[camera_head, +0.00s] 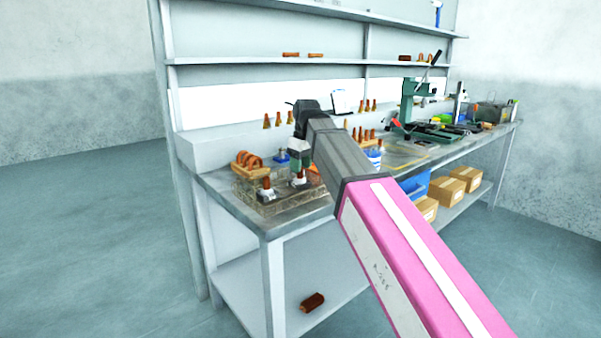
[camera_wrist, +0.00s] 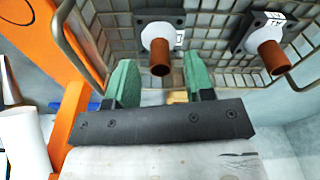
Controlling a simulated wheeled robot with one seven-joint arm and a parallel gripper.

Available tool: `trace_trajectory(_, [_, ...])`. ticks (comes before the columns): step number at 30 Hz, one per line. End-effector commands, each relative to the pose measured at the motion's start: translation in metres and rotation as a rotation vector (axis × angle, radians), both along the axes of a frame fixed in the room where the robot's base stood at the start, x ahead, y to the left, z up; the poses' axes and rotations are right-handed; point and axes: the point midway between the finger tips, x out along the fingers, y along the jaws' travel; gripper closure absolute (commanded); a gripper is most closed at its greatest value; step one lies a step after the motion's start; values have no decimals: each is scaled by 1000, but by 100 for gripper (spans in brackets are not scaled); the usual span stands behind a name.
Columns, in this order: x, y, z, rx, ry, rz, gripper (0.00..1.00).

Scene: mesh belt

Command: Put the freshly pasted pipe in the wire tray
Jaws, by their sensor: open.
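The wire tray (camera_head: 284,205) sits at the near left end of the bench; its mesh fills the upper part of the wrist view (camera_wrist: 215,62). Two brown pipes with dark, white-marked bases stand in it. One pipe (camera_wrist: 160,57) shows between the green fingers of my gripper (camera_wrist: 160,70); the other (camera_wrist: 272,58) is to the right. In the head view, one pipe (camera_head: 266,184) is at left and the other (camera_head: 298,177) is right under my gripper (camera_head: 300,159). My gripper is open, with gaps beside the pipe. I cannot tell which pipe is freshly pasted.
Curved brown pieces (camera_head: 246,160) and a small blue item (camera_head: 282,156) lie behind the tray. An orange part (camera_wrist: 68,125) is close at left in the wrist view. Cones stand along the bench back. A brown cylinder (camera_head: 312,302) lies on the lower shelf.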

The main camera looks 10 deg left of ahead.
Motion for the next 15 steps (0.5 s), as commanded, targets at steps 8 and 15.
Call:
trace_trajectory(8, [-2, -5, 53, 1, -2, 0, 52])
trace_trajectory(15, [-4, -8, 82, 0, 0, 0, 52])
